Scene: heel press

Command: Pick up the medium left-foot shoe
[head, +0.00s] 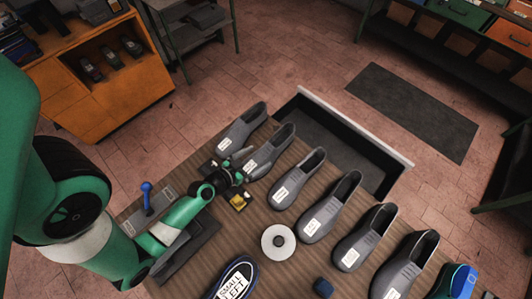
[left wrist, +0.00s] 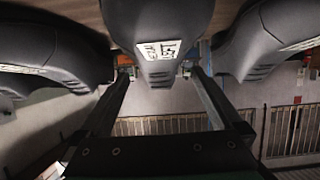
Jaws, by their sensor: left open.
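Several grey shoes with white toe labels stand in a row along the wooden table, and their labels are too small to read in the head view. My left gripper (head: 238,176) is open at the labelled toe of the second grey shoe from the left (head: 272,150). In the left wrist view a grey shoe (left wrist: 160,15) lies in line with the gap between the open fingers (left wrist: 159,76). Its label is not clearly legible, and I cannot tell whether the fingers touch it. My right gripper is not in view.
Grey shoes stand close on both sides (head: 242,128) (head: 298,178). A dark blue item marked "SMALL LEFT" (head: 235,280), a white disc (head: 278,242) and a blue block (head: 323,288) are on the table (head: 285,272). A dark open bin (head: 335,142) is beyond the row.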

